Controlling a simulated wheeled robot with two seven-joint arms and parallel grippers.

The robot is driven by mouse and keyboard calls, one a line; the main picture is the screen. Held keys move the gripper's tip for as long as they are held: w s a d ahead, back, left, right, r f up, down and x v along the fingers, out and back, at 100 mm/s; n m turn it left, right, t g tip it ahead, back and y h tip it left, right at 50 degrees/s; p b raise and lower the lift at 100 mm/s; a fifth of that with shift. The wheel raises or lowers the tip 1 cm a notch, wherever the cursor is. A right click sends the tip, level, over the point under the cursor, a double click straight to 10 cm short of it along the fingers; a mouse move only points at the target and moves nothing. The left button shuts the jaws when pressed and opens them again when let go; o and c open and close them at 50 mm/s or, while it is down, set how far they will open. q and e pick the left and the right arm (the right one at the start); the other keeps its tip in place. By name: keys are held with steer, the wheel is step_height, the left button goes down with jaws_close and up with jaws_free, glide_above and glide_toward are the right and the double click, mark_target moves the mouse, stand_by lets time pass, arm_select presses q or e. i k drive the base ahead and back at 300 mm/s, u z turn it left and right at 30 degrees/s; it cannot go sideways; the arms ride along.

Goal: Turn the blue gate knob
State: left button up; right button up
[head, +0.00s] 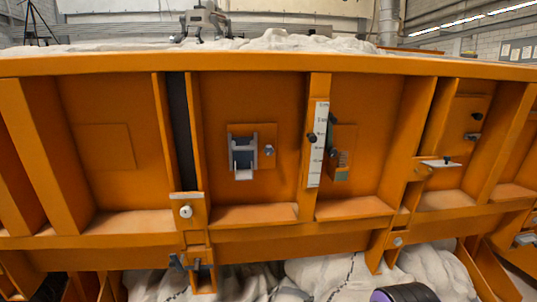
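A small blue-grey round knob (268,150) sits on an orange plate in the middle bay of the sandbed's side, just right of a grey bracket (243,153) with a white tab below it. A dark blue-grey clamp-like handle (178,262) sits low on the orange frame, left of centre. No knob shows a clear bright blue, so I cannot tell for certain which one is the gate knob. Neither of my grippers is in view.
The orange sandbed (270,64) spans the whole view. A white scale strip (318,145) with a dark knob is on an upright rib. A small shelf (440,163) juts out at right. Pale rumpled sacks or sheeting (335,272) lie beneath. A dark, purple-rimmed rounded part shows at the bottom edge.

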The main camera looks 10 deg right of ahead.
mark_target(268, 150)
steer(key=k, duration=0.65)
steer(key=z, duration=0.65)
steer(key=i, duration=1.2)
steer(key=z, duration=0.45)
